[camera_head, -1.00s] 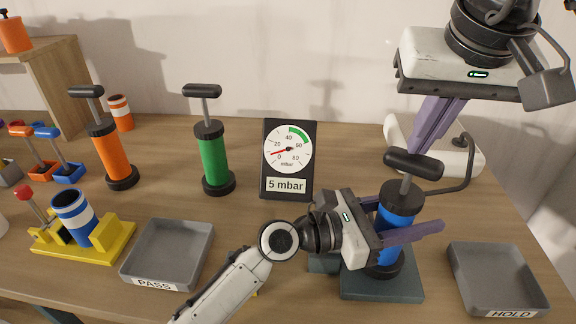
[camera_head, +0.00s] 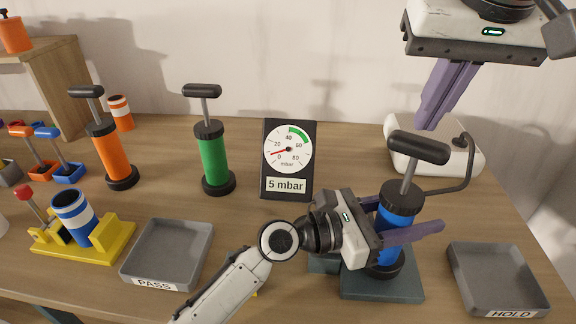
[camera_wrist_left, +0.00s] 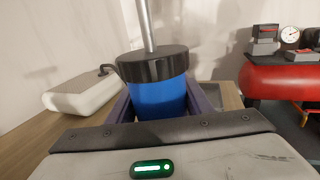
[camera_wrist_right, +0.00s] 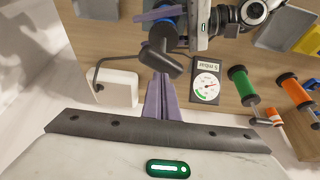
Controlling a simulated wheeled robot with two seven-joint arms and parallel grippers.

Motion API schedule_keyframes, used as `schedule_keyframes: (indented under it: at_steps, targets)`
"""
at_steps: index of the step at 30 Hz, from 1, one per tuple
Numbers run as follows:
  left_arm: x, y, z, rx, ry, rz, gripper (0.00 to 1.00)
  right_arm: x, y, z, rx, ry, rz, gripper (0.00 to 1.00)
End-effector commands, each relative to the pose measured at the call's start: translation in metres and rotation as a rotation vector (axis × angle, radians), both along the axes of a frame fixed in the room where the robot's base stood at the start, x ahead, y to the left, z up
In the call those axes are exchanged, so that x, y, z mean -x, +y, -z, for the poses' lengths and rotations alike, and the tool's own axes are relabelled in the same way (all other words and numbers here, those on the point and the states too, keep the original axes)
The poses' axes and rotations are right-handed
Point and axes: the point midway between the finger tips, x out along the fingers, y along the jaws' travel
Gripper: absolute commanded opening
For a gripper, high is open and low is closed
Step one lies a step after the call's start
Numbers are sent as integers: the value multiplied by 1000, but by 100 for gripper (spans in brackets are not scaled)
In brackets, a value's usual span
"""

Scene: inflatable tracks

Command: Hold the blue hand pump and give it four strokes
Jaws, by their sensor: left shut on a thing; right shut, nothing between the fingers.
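The blue hand pump (camera_head: 393,225) stands upright on a grey-blue base plate (camera_head: 384,286), its black handle (camera_head: 418,147) raised on a metal rod. My left gripper (camera_head: 408,232) is shut around the blue barrel, which also shows between its fingers in the left wrist view (camera_wrist_left: 158,98). My right gripper (camera_head: 431,126) is shut and empty, its fingertips pointing down right by the handle. In the right wrist view the fingertips (camera_wrist_right: 160,78) end close to the handle (camera_wrist_right: 160,60); I cannot tell whether they touch. The gauge (camera_head: 288,160) reads 5 mbar.
A white box (camera_head: 432,158) with a hose is behind the pump. A HOLD tray (camera_head: 459,275) lies right, a PASS tray (camera_head: 187,240) left. Green (camera_head: 212,160) and orange (camera_head: 110,152) pumps stand left at the back. A yellow stand (camera_head: 112,238) holds a blue-and-white cylinder.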

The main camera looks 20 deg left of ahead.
Motion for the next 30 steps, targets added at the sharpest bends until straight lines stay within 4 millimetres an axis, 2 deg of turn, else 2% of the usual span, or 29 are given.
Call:
schedule_keyframes:
  at_steps: [7,30]
  targets:
    - [0,0,0,-1,1,0,9,0,0,4,1,1,-1,0]
    - [0,0,0,-1,1,0,9,0,-1,43,2,1,1,0]
